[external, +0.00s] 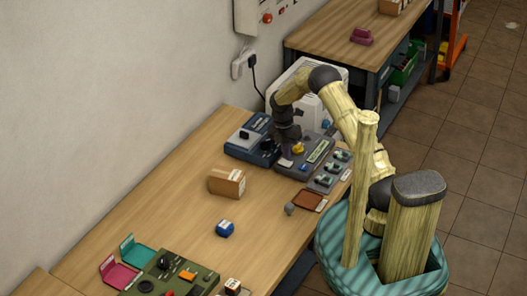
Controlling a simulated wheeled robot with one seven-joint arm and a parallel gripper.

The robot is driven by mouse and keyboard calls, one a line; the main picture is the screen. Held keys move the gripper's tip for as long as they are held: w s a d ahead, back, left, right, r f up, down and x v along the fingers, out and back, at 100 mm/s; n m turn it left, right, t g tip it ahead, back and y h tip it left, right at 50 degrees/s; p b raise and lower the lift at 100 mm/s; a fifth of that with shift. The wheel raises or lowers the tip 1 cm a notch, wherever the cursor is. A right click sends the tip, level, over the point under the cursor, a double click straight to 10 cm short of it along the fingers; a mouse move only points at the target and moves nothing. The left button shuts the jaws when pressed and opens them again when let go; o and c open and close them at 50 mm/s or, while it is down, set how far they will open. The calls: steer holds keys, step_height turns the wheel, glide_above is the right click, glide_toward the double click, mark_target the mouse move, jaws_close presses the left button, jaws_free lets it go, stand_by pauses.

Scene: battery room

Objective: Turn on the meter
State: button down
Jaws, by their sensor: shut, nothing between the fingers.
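My gripper (286,161) is shut and points down at the left part of a grey panel (297,168) near the far end of the bench. The panel has a yellow knob (299,148) and a pale label or display strip (319,151). Whether the fingertips touch the panel cannot be told from here. A blue device (248,137) with a dark knob stands just left of my gripper, partly hidden by it. A smaller grey panel with several dark switches (331,171) adjoins on the right. Which of these is the meter cannot be read at this size.
The bench middle is mostly clear.

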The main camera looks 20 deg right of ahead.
mark_target(287, 162)
step_height(287, 162, up, 3)
steer(key=shift+s+d+f+p, duration=0.1)
steer(key=shift+p, duration=0.65)
steer(key=shift+r+b, duration=0.4)
steer(key=shift+b, duration=0.1)
step_height(287, 162, up, 9)
steer(key=b, duration=0.1)
steer(key=shift+s+d+f, duration=0.15)
steer(key=shift+s+d, duration=0.25)
steer(key=shift+s, duration=0.05)
steer(key=s+d+r+m+t, duration=0.1)
steer(key=s+d+r+m, duration=0.1)
steer(key=s+m, duration=0.6)
steer(key=s+d+r+m+t, duration=0.1)
steer(key=s+d+r+m, duration=0.1)
steer(key=s+d+m, duration=0.3)
steer(key=s+d+r+m+t+y, duration=0.1)
steer(key=s+d+m, duration=0.3)
steer(key=s+m, duration=0.8)
steer(key=shift+d+r+m+t, duration=0.15)
steer(key=shift+r+m+t, duration=0.2)
steer(key=shift+m, duration=0.65)
